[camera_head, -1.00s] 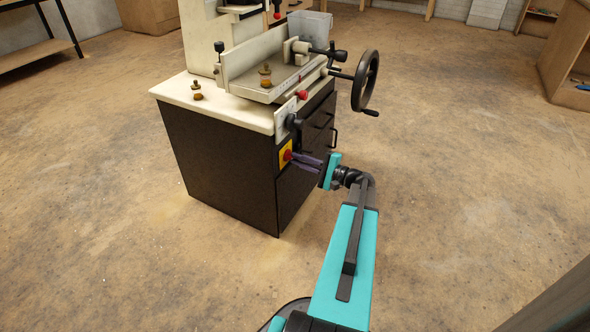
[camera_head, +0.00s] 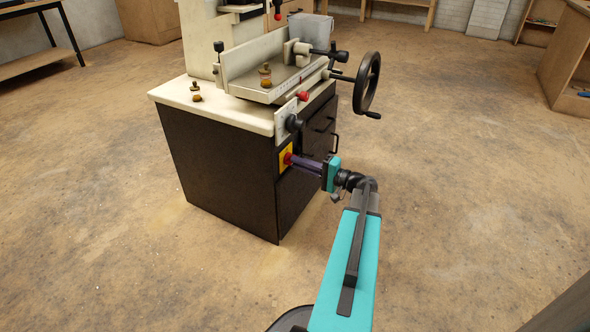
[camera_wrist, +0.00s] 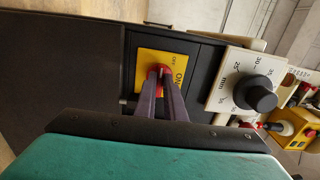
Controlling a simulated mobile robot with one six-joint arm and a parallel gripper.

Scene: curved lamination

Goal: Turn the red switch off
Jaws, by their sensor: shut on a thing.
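The red switch (camera_head: 287,158) is a round knob on a yellow plate, on the dark cabinet's side below the machine top. In the wrist view the red knob (camera_wrist: 161,70) sits on the yellow plate (camera_wrist: 148,62), which has the words ON and OFF printed on it. My gripper (camera_head: 293,160) reaches the knob from the right, with its purple fingers closed around it. In the wrist view my gripper's fingertips (camera_wrist: 160,76) lie on the knob and hide part of it. The exact angle of the knob cannot be told.
The machine's black handwheel (camera_head: 366,82) and drawer handles stick out above and to the right of my gripper. The floor (camera_head: 460,190) to the right is clear.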

